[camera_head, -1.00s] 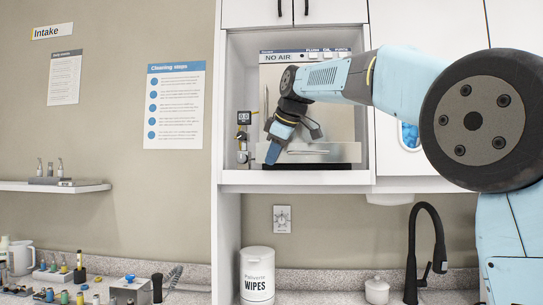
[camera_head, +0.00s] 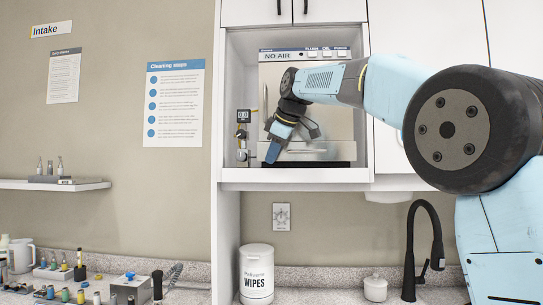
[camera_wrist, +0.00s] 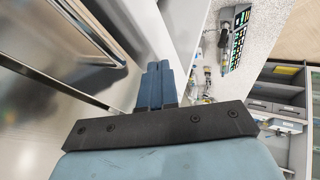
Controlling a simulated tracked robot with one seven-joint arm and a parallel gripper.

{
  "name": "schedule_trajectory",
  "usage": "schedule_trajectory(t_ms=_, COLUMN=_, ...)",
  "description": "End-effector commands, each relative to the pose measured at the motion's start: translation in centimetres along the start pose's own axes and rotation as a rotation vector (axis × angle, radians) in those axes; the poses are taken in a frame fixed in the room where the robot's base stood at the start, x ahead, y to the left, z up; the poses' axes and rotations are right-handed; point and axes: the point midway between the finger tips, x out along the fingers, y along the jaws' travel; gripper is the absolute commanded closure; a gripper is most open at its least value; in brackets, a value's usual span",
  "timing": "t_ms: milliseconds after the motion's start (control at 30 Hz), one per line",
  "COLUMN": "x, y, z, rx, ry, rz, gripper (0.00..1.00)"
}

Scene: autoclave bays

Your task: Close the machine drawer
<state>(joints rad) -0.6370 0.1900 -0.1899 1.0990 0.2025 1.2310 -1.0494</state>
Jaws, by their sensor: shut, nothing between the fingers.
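The machine (camera_head: 340,124) is a metallic unit labelled "NO AIR" in the open niche of the white cabinet. Its drawer (camera_head: 332,153) is the low front panel with a bar handle, and it looks about flush with the machine's front. My gripper (camera_head: 272,154) is shut and empty, pointing down at the left end of the drawer front. I cannot tell if it touches the panel. In the wrist view, my blue fingers (camera_wrist: 158,80) are together, beside a shiny metal surface (camera_wrist: 60,60). My arm hides part of the machine's front.
The niche's left wall and a small gauge fitting (camera_head: 243,117) stand close to my gripper's left. Below are a wipes canister (camera_head: 257,275), a black tap (camera_head: 410,260) and a counter with several small bottles. A shelf (camera_head: 50,185) hangs at the left.

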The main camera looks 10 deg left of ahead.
Motion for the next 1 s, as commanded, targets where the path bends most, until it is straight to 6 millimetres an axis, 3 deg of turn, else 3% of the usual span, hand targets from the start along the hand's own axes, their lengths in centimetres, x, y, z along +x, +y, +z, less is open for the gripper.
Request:
schedule_trajectory(t_ms=133, x=-0.8, y=-1.4, z=0.2, rx=0.001, ry=0.000, rz=0.001, gripper=1.00)
schedule_trajectory(t_ms=700, x=-9.6, y=-1.2, z=0.1, rx=0.001, ry=0.000, rz=0.002, gripper=1.00)
schedule_trajectory(t_ms=1000, x=-11.0, y=-1.1, z=0.8, rx=0.106, ry=-0.010, rz=0.016, gripper=1.00)
